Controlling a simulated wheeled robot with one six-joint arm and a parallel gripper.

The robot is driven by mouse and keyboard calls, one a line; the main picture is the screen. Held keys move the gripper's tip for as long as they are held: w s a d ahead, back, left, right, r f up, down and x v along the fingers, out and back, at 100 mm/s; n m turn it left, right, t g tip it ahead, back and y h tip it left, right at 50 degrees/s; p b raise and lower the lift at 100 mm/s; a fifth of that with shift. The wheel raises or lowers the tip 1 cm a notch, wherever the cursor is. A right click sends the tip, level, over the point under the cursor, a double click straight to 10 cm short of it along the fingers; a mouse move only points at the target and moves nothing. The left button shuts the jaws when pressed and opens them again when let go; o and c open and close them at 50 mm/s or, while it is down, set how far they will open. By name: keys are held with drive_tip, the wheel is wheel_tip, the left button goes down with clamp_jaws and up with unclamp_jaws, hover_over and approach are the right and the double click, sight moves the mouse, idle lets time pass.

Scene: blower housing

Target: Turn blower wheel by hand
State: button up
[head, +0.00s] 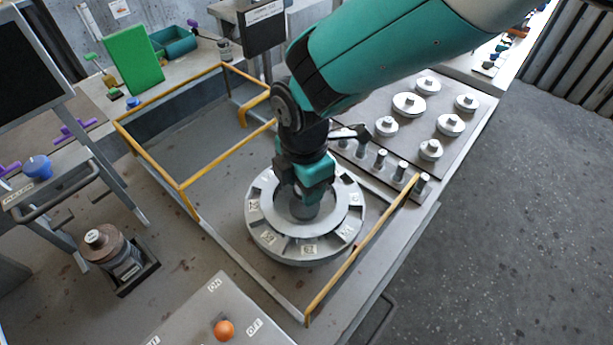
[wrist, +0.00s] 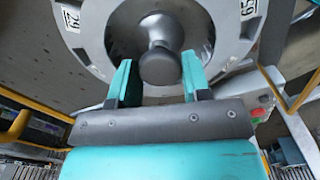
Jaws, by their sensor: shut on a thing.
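The blower wheel (head: 285,241) is a round grey metal ring with numbered labels around its rim. It lies flat inside the yellow-railed bay in the head view. The wrist view shows the wheel (wrist: 95,43) with a lighter inner ring and a dark round knob (wrist: 160,67) on a stem at its centre. My gripper (head: 304,199) points down over the wheel's centre. In the wrist view its teal fingers stand on either side of the knob, shut on it. My arm and gripper hide the wheel's far side in the head view.
Yellow rails (head: 350,262) border the bay close to the wheel. A plate with several round metal weights (head: 409,104) lies at right. A control panel with an orange button (head: 223,330) is in front. A brown-topped canister (head: 106,250) stands at left.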

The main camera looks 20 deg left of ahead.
drive_tip(key=shift+r+n, duration=0.1)
drive_tip(key=shift+n, duration=1.1)
drive_tip(key=o, duration=1.3)
wheel_tip(320, 180, up, 17)
drive_tip(key=b, duration=0.2)
drive_tip(key=shift+r+b, duration=0.2)
drive_tip(key=shift+b, duration=0.1)
